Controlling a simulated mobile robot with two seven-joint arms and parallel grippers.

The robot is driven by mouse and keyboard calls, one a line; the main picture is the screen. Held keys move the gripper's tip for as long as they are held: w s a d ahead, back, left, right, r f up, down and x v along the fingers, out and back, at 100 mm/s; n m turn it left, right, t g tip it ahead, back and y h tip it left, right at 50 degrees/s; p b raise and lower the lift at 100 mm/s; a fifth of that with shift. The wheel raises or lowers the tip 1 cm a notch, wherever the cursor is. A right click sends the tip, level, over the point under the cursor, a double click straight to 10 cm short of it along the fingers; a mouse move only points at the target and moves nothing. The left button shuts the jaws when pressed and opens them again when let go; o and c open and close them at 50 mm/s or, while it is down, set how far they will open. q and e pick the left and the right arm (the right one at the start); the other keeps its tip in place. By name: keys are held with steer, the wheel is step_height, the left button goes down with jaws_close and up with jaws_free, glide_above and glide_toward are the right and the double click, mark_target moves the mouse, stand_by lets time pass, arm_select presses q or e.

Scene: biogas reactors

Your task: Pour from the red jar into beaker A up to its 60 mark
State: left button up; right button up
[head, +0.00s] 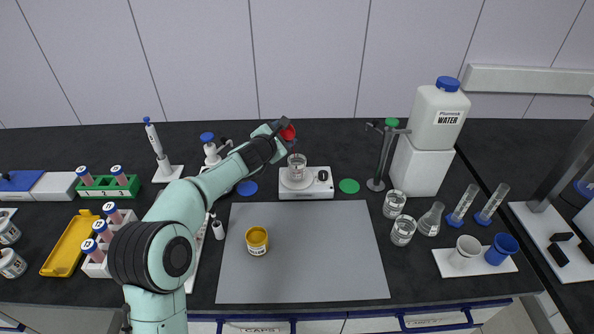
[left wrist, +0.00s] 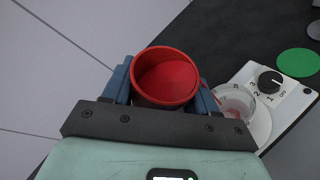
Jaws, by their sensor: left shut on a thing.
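My left gripper (head: 284,130) is shut on the red jar (head: 289,132), above and just behind the white stirrer plate. In the left wrist view the red jar (left wrist: 166,76) sits between the two blue fingers, its open mouth showing red contents inside. A clear glass beaker (head: 297,163) stands on the stirrer plate, below the jar. It also shows in the left wrist view (left wrist: 236,100), beside the right finger, with a reddish tint low inside. Its letter and marks cannot be read, so I cannot tell its level. My right gripper is not in view.
The stirrer plate (head: 320,184) has a black knob. A yellow jar (head: 257,240) stands on the grey mat (head: 310,275), otherwise clear. Glass beakers (head: 403,230) and a water canister (head: 437,115) stand right.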

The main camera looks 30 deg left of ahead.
arm_select(q)
steer(key=shift+r+b, duration=0.1)
steer(key=shift+b, duration=0.2)
stand_by(0.5)
stand_by(0.4)
steer(key=shift+f+b, duration=0.2)
steer(key=shift+b, duration=0.3)
steer(key=shift+r+m+y+b, duration=0.15)
steer(key=shift+m+y+b, duration=0.15)
steer(key=shift+b, duration=0.2)
stand_by(0.8)
steer(key=shift+f+b, duration=0.3)
steer(key=shift+b, duration=0.25)
stand_by(0.6)
steer(key=shift+m+t+b, duration=0.3)
steer(key=shift+m+b, duration=0.1)
steer(key=shift+b, duration=0.25)
stand_by(0.7)
